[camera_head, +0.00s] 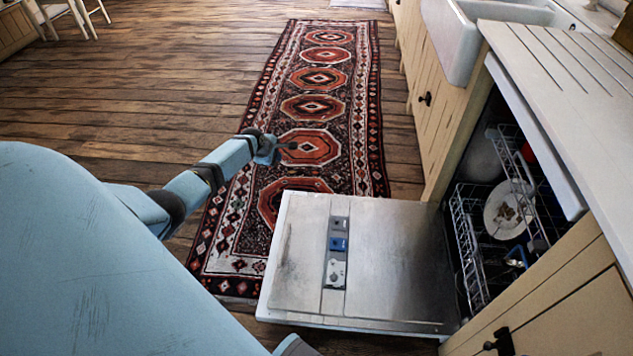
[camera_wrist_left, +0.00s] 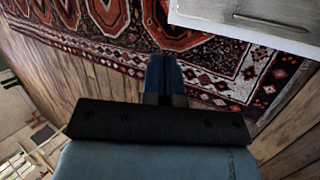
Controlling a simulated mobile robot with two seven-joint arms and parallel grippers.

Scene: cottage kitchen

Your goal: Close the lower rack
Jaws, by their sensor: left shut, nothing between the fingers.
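The dishwasher's lower rack (camera_head: 470,262) is a grey wire basket at the right of the head view. Its front wires stand at the mouth of the dishwasher, just behind the lowered door (camera_head: 400,260); how far it is pulled out is hard to tell. A soiled white plate (camera_head: 497,222) shows among the wires. My left gripper (camera_head: 287,146) is shut and empty above the rug, left of the door and well apart from the rack. Its closed fingers (camera_wrist_left: 162,75) also show in the left wrist view. My right gripper is not in view.
The open door lies flat and low in front of the dishwasher. A pale worktop (camera_head: 565,75) overhangs the rack at the right, with a white sink (camera_head: 455,40) beyond. A patterned rug (camera_head: 365,130) covers clear wooden floor. Chairs (camera_head: 75,15) stand far left.

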